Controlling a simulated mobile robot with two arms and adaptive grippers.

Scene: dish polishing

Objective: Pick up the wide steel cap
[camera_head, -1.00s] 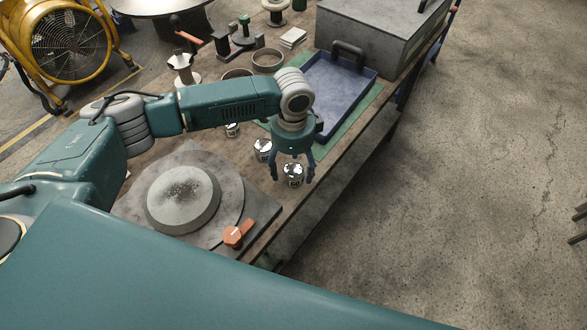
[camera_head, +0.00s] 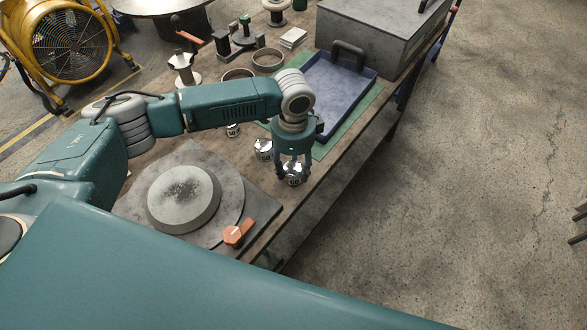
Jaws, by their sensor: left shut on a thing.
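Three small shiny steel caps with dark number labels stand in a slanting row on the workbench. The nearest steel cap (camera_head: 295,179) is between the fingers of my left gripper (camera_head: 294,174), which is shut on it near the bench's right edge. The fingers hide part of its sides. The middle steel cap (camera_head: 263,150) stands just left of the gripper, and the farthest steel cap (camera_head: 232,130) is partly hidden under my arm. The labels are too small to read surely, and which cap is widest is hard to tell. My right gripper is not in view.
A round polishing plate (camera_head: 183,198) with an orange lever (camera_head: 238,234) lies front left of the gripper. Behind it are a blue tray (camera_head: 335,92) on a green mat, a grey metal case (camera_head: 375,35) and round bowls (camera_head: 268,60). The bench edge is close on the right.

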